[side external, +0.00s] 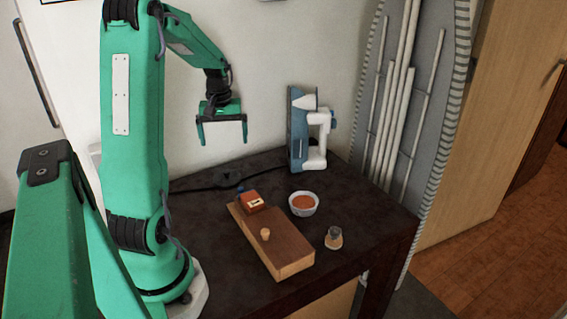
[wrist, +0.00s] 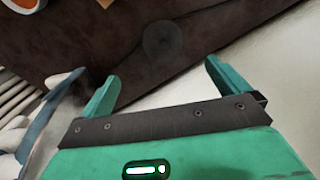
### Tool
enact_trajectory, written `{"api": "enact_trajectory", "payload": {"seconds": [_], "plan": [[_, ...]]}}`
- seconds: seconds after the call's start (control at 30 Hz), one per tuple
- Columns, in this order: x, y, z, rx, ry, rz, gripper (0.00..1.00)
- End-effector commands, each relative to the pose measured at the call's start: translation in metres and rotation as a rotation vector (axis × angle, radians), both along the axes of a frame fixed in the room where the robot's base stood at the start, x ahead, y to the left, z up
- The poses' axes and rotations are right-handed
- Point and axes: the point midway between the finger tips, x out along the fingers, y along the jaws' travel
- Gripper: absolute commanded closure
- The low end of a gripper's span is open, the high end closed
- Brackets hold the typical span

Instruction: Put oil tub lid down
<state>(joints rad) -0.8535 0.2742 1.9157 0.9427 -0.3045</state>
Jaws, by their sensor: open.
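My gripper (side external: 223,142) is open and empty, raised above the back of the dark table. Its two fingers also show spread apart in the wrist view (wrist: 163,74), with nothing between them. In the side view a small tan knobbed piece (side external: 265,234) sits on the wooden block (side external: 285,246). A small jar-like tub (side external: 334,239) with a greyish top stands to the block's right. I cannot tell which piece is the oil tub lid. My gripper is well away from all of these.
A red-orange box (side external: 254,202) is at the block's far end. A white bowl with orange contents (side external: 303,203) stands beside it. A blue and white iron (side external: 309,132) stands upright at the back. A dark cable (side external: 205,187) lies behind the block. The table's right side (side external: 382,218) is clear.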

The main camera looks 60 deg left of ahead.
Motion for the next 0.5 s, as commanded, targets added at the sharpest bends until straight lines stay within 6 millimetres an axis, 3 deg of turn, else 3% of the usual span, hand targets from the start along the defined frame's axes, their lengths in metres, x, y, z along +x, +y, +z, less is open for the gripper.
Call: {"api": "enact_trajectory", "payload": {"seconds": [0.27, 0.5], "plan": [[0.019, -0.051, 0.034, 0.052, -0.049, -0.163, 0.0], [0.027, -0.121, 0.07, 0.113, -0.117, -0.381, 0.0]]}}
